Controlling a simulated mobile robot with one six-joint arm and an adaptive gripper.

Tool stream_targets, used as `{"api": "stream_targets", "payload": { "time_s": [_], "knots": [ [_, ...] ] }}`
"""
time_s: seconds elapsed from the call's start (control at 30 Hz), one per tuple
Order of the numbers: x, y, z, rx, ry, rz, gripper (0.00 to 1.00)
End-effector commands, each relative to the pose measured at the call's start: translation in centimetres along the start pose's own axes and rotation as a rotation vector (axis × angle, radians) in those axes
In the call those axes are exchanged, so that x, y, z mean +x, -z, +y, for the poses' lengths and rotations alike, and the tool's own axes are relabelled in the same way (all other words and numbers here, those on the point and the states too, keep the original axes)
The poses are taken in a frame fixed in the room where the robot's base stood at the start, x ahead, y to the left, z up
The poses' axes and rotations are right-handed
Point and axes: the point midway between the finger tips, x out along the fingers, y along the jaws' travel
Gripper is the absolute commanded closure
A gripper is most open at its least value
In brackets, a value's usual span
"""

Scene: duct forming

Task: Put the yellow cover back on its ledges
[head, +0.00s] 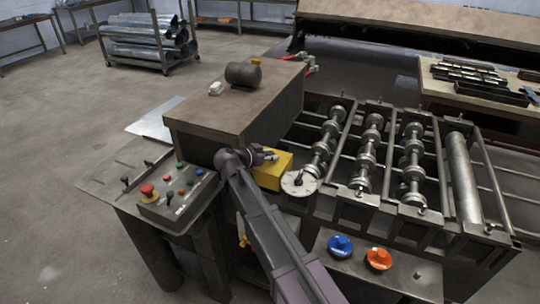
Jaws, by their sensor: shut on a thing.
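The yellow cover (270,176) is a box-like piece at the left end of the roller machine, below the front right corner of the brown-topped cabinet. My gripper (268,156) is at the cover's top and shut on it. My wrist and arm hide part of the cover's left side. I cannot make out the ledges, nor whether the cover touches anything beneath it. A pale round disc (300,183) with a dark centre stands just right of the cover, at the end of the first roller shaft.
The brown-topped cabinet (225,105) carries a dark cylinder (243,74). A control panel (178,192) with a red button is left of my arm. Roller shafts (368,150) fill the right. Blue (340,246) and orange (379,258) knobs sit in front. Floor at left is open.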

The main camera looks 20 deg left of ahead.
Motion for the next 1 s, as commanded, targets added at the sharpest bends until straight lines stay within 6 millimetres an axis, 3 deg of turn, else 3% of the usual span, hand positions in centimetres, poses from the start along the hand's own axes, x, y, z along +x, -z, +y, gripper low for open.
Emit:
{"api": "stream_targets", "payload": {
  "time_s": [0.93,0.97,1.0],
  "knots": [
    [0.46,-0.95,0.04,0.0,-0.001,0.001,1.0],
    [0.46,-0.95,0.04,0.0,-0.001,0.001,0.48],
    [0.46,-0.95,0.04,0.0,-0.001,0.001,0.36]
  ]
}}
